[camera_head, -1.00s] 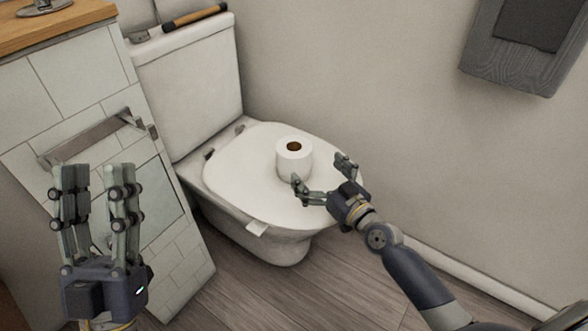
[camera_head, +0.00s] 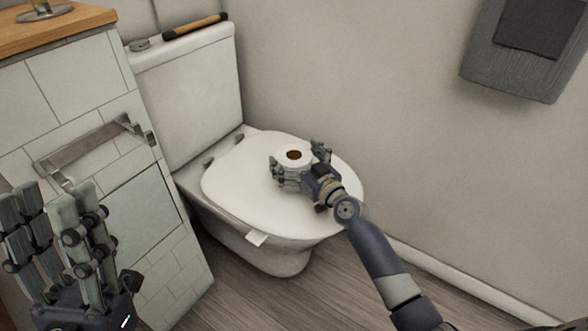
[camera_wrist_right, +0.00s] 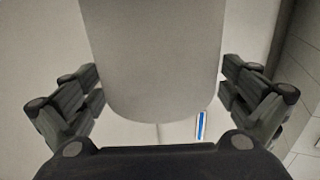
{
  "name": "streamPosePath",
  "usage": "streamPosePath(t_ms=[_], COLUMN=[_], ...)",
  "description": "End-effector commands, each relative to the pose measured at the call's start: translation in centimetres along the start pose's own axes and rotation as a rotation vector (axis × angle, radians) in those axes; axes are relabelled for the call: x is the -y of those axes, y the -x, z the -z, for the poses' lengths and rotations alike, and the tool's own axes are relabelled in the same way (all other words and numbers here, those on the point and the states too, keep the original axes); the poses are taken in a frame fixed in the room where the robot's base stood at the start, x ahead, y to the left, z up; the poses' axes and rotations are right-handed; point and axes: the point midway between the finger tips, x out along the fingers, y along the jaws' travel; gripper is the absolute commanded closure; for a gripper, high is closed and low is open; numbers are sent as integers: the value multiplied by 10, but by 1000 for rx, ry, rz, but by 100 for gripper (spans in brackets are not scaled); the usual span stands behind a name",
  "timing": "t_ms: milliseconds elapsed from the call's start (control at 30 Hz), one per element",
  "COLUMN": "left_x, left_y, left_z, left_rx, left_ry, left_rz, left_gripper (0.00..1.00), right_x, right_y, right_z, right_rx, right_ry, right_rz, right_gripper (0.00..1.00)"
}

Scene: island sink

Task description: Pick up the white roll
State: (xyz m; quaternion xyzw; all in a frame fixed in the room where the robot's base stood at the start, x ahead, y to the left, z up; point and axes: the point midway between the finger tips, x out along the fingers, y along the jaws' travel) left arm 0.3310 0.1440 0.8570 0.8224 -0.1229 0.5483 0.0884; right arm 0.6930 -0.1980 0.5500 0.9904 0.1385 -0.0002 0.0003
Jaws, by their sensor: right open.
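The white roll (camera_head: 293,163) stands upright on the closed toilet lid (camera_head: 235,190), its brown core facing up. My right gripper (camera_head: 297,158) is open around the roll, with one finger on each side of it. In the right wrist view the roll (camera_wrist_right: 152,60) fills the middle between the open fingers of this gripper (camera_wrist_right: 160,85). Gaps show between the fingers and the roll there. My left gripper (camera_head: 50,205) is at the lower left, empty, with its fingers apart, away from the roll.
The toilet tank (camera_head: 190,95) stands behind the lid, with a wooden-handled object (camera_head: 195,26) on top. A tiled cabinet (camera_head: 85,85) with a metal bar (camera_head: 90,148) is at left.

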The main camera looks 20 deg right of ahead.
Motion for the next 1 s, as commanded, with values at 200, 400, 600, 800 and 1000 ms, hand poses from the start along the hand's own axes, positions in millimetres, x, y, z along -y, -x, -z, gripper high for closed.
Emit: streamPosePath(t_ms=[200,400,600,800,1000], left_x=[0,0,0,0,2], left_y=[0,0,0,-2,-2], left_z=[0,0,0,-2,-25], left_rx=[1,2,2,13,128], left_ry=[0,0,-1,-1,-6], left_rz=[0,0,0,0,4], left_gripper=[60,60,60,60,60], right_x=[0,0,0,0,0], right_y=[0,1,1,1,1], right_z=[0,0,0,2,10], right_rx=[0,0,-1,-1,-2], right_ry=[0,0,0,0,-1], right_rz=[0,-1,-1,-1,-1], right_gripper=[23,49,49,49,49])
